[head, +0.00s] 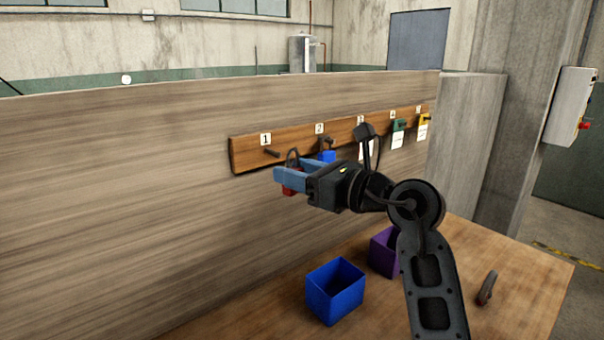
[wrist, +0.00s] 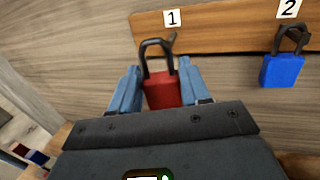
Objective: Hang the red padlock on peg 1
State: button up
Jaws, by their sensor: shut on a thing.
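My gripper (head: 284,174) is shut on the red padlock (head: 292,190), with blue fingers on both sides of its body. In the wrist view the red padlock (wrist: 162,90) is upright, shackle on top. Peg 1 (head: 271,153) is a dark peg under the label "1" on the wooden rail. In the head view the shackle is just right of the peg's tip, with a small gap. In the wrist view the peg (wrist: 173,38) shows by the shackle's upper right; I cannot tell whether they touch.
A blue padlock (wrist: 281,70) hangs on peg 2, right of my gripper. Green (head: 399,125) and yellow (head: 425,119) padlocks with tags hang farther right. A blue bin (head: 335,290) and a purple bin (head: 384,252) stand on the table below. The panel left of peg 1 is bare.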

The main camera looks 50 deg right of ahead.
aim_at(263, 163)
jog(key=shift+w+d+f, duration=0.1)
jog(key=shift+w+d, duration=0.15)
jog(key=shift+w, duration=0.7)
jog(key=shift+w+d+f, duration=0.1)
jog(key=shift+w+d, duration=0.2)
jog(key=shift+w, duration=0.65)
jog(key=shift+w+d, duration=0.25)
jog(key=shift+w, duration=0.7)
jog(key=shift+w+d+f, duration=0.1)
jog(key=shift+w+f, duration=0.25)
jog(key=shift+w, duration=0.15)
